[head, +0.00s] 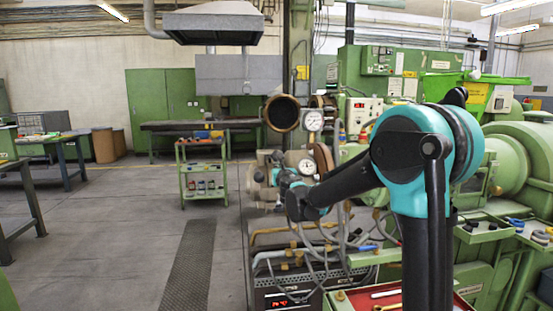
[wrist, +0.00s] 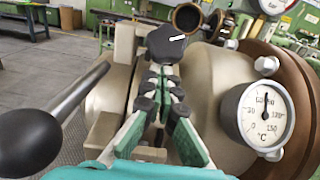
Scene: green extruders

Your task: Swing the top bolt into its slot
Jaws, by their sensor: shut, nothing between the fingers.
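In the wrist view, my gripper (wrist: 160,78) has its fingers together with nothing held between them. Just beyond the fingertips is a dark, rounded cap (wrist: 168,44), which appears to be the head of the top bolt. It overlaps the tips in the picture, and I cannot tell whether they touch it. A cream bracket (wrist: 124,50) stands left of it, on a cream extruder body (wrist: 105,95). The bolt's shank and slot are hidden behind the cap and fingers. In the head view, my gripper (head: 284,166) is small, at the extruder fittings.
A metal lever with a black ball (wrist: 32,142) reaches in at the left of the wrist view. A temperature dial (wrist: 264,112) and a brown flange (wrist: 298,90) are close on the right. In the head view, hoses (head: 310,245) lie below my arm; the floor (head: 120,235) at left is open.

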